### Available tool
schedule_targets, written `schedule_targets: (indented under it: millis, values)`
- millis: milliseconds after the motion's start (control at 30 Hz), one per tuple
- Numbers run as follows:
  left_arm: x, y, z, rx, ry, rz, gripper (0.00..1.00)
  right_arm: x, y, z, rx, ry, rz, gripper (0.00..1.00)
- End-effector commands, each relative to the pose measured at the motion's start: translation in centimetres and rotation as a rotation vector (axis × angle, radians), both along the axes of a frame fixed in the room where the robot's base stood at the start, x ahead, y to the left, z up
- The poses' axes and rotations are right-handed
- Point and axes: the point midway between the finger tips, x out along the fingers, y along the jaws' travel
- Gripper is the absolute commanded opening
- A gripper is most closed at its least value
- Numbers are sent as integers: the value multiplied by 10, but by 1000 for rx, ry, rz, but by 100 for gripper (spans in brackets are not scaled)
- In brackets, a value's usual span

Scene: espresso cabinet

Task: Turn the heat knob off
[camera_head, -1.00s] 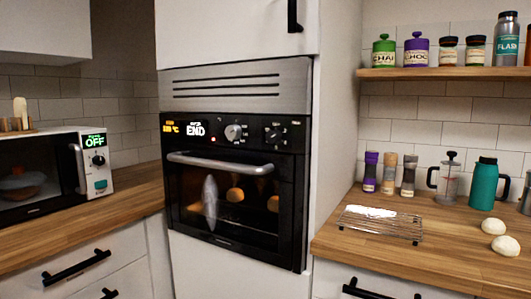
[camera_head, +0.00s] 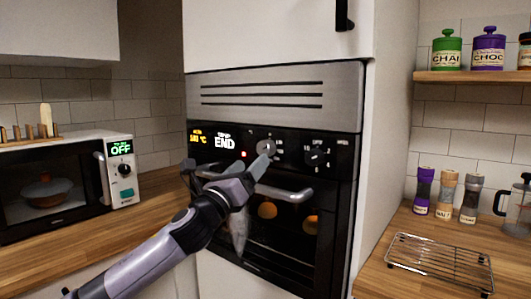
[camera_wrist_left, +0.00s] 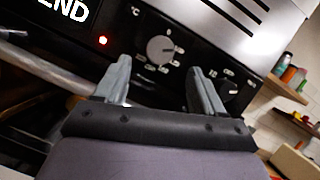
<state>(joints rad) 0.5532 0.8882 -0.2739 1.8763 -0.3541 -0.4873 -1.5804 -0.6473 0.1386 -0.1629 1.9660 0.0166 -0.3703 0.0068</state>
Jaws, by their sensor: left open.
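The oven (camera_head: 345,210) has a black control panel with two round knobs. The silver knob (camera_head: 265,147), marked °C, is the heat knob; in the left wrist view the heat knob (camera_wrist_left: 160,48) shows just beyond and between my fingertips. The other knob (camera_head: 317,156) is dark and to its right. My left gripper (camera_head: 228,165) is open and empty in front of the panel, its right finger slightly overlapping the heat knob's lower edge in the head view. In the left wrist view the left gripper's (camera_wrist_left: 158,72) fingers stand apart. I cannot tell whether they touch anything. My right gripper is not in view.
The oven handle (camera_head: 290,196) runs below the knobs, behind my left gripper. A red light (camera_head: 243,154) glows beside the "END" display (camera_head: 224,143). A microwave (camera_head: 122,171) stands left. A wire rack (camera_head: 440,263) and several shakers are on the right counter.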

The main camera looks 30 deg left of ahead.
Motion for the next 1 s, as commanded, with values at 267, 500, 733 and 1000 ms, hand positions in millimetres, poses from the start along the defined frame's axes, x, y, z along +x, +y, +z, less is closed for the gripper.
schedule_targets:
  millis: [267, 500, 733, 1000]
  values:
    - [35, 1, 16, -5, -1, -1, 69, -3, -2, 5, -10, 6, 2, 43]
    - [51, 2, 21, -4, -1, -3, 69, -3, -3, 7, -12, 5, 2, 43]
    - [53, 2, 20, -3, 0, -3, 69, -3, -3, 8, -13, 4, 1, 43]
    - [53, 2, 20, -3, 0, -3, 17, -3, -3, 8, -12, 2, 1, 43]
